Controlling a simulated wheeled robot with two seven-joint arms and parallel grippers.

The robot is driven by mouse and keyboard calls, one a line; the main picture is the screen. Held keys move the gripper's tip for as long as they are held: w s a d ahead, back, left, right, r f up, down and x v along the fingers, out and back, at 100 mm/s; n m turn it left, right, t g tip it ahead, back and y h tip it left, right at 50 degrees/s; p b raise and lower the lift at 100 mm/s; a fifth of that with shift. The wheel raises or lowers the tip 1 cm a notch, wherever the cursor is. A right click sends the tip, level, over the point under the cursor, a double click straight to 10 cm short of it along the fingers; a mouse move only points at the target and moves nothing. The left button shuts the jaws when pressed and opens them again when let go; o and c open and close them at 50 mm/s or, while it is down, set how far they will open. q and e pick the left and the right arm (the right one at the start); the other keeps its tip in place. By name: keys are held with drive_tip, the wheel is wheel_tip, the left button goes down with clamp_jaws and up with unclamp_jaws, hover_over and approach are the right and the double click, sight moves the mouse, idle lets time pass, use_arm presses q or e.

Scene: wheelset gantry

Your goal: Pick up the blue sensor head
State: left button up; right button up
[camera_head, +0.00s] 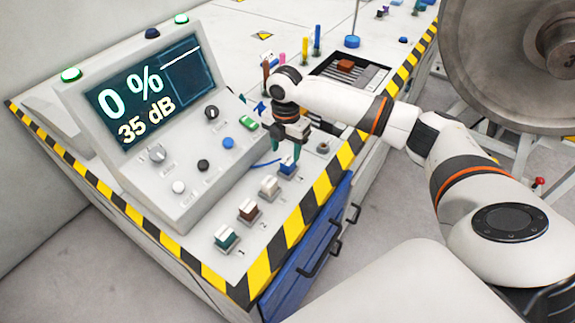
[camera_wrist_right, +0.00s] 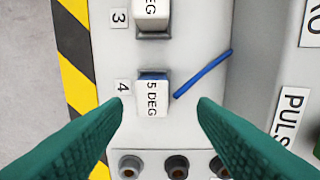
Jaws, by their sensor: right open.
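The blue sensor head (camera_head: 287,168) sits upright in the row of small heads along the front of the console. In the right wrist view the blue sensor head (camera_wrist_right: 153,96) shows a white face marked "5 DEG", a blue edge and a blue cable on its right, beside label 4. My right gripper (camera_head: 287,149) is above it, pointing down. My left gripper is not in view.
White (camera_head: 269,186), brown (camera_head: 249,210) and green (camera_head: 227,238) heads stand in the same row. A sloped panel with a display (camera_head: 150,90) rises at the left. Round sockets (camera_wrist_right: 177,167) lie beside the blue head. Yellow-black striping marks the console edge.

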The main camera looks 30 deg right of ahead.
sight(288, 160)
drive_tip(key=f, duration=0.2)
drive_tip(key=s+f, duration=0.1)
drive_tip(key=shift+f, duration=0.35)
drive_tip(key=shift+w+f, duration=0.1)
drive_tip(key=shift+f, duration=0.55)
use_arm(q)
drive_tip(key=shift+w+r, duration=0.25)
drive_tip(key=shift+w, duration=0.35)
use_arm(e)
drive_tip(key=c, duration=1.1)
drive_tip(key=shift+r, duration=0.15)
